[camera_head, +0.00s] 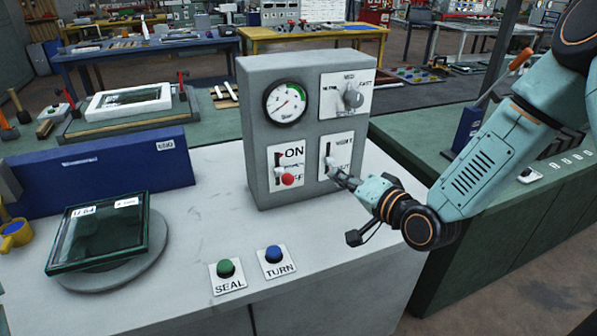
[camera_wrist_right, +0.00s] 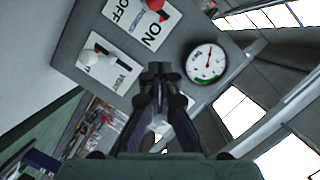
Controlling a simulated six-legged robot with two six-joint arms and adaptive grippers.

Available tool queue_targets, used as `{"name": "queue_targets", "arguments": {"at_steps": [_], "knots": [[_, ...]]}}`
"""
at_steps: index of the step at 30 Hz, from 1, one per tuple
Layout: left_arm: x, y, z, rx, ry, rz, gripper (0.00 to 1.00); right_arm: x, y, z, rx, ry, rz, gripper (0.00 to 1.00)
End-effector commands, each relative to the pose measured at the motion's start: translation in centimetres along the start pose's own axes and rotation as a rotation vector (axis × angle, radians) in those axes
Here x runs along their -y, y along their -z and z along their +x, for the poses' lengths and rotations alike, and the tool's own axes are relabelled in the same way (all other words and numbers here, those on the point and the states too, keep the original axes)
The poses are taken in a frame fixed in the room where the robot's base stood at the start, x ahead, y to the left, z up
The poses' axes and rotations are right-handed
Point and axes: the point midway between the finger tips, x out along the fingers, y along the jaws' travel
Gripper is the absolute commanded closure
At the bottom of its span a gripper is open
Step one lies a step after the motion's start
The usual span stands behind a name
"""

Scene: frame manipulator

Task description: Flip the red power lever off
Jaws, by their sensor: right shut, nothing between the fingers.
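The red power lever's round knob (camera_head: 287,179) is on the ON/OFF plate (camera_head: 293,154) at the lower left of the grey panel box. In the head view the knob is low on the plate, over part of the OFF lettering. The red knob (camera_wrist_right: 155,4) also shows at the top edge of the right wrist view. My right gripper (camera_head: 338,174) is shut and empty, in front of the neighbouring lever plate, to the right of the red knob. Its closed fingers show in the wrist view (camera_wrist_right: 160,75). Whether it touches the panel is unclear. My left gripper is out of view.
A second lever with a pale handle (camera_head: 329,162) is close to my right fingertips. A gauge (camera_head: 286,102) and a rotary knob (camera_head: 353,97) are above. Green (camera_head: 226,268) and blue (camera_head: 274,254) buttons sit in front. A glass-topped frame (camera_head: 100,237) lies at left.

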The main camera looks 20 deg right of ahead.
Motion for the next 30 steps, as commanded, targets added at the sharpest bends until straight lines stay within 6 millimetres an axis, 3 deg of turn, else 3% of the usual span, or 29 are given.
{"name": "queue_targets", "arguments": {"at_steps": [14, 20, 30], "knots": [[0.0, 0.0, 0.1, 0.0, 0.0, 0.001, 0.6, -0.1, 0.0, 0.4, 0.0, -0.001, 0.006, 1.0], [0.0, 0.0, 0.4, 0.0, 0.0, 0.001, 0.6, -0.1, -0.1, 2.5, 0.002, 0.0, 0.003, 1.0], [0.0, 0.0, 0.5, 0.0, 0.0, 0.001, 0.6, 0.0, 0.0, 7.9, 0.002, 0.001, 0.003, 1.0]]}}
